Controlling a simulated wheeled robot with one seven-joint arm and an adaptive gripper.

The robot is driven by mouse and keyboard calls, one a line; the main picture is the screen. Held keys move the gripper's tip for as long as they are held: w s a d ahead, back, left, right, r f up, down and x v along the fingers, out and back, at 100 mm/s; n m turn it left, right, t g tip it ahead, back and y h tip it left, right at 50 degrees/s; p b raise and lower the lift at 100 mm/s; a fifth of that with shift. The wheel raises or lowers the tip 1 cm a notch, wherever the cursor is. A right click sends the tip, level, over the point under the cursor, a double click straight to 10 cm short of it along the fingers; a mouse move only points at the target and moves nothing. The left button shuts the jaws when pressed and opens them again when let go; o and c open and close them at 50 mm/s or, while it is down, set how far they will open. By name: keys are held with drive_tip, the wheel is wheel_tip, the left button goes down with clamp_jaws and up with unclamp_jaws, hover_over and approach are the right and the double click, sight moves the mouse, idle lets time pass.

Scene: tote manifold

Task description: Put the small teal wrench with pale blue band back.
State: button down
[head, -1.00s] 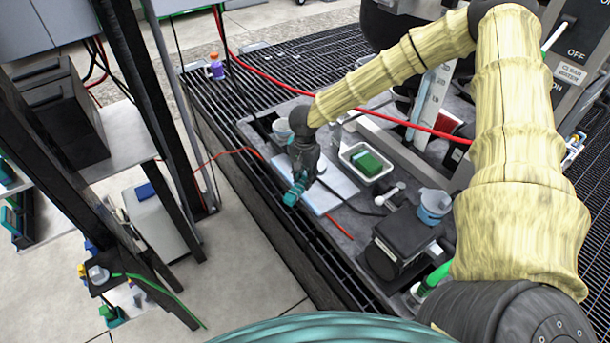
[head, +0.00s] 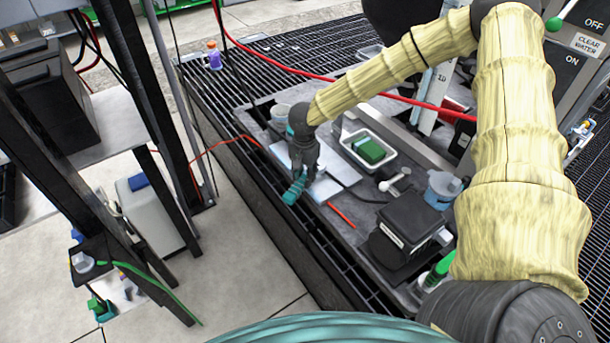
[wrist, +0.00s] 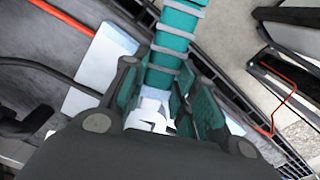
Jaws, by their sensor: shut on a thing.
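My gripper (head: 300,176) is shut on the teal wrench (head: 294,189) and holds it above the near left edge of the workbench. In the wrist view the wrench (wrist: 172,42) stretches up the picture from between the fingers (wrist: 158,92), with pale bands across it. A white piece shows at its lower end between the fingers. The rest of the wrench is hidden by my gripper.
A pale blue sheet (head: 325,188), a white tray with a green block (head: 370,150) and a black box (head: 405,230) lie on the bench (head: 352,232). A dark shelf frame (head: 150,110) stands left, with open floor (head: 235,270) between. A red cable (head: 345,85) crosses the bench.

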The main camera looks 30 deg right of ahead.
drive_tip(key=shift+f, duration=0.65)
idle(0.5)
drive_tip(key=c, duration=1.1)
unclamp_jaws()
drive_tip(key=shift+o, duration=0.2)
drive_tip(key=shift+r, duration=0.1)
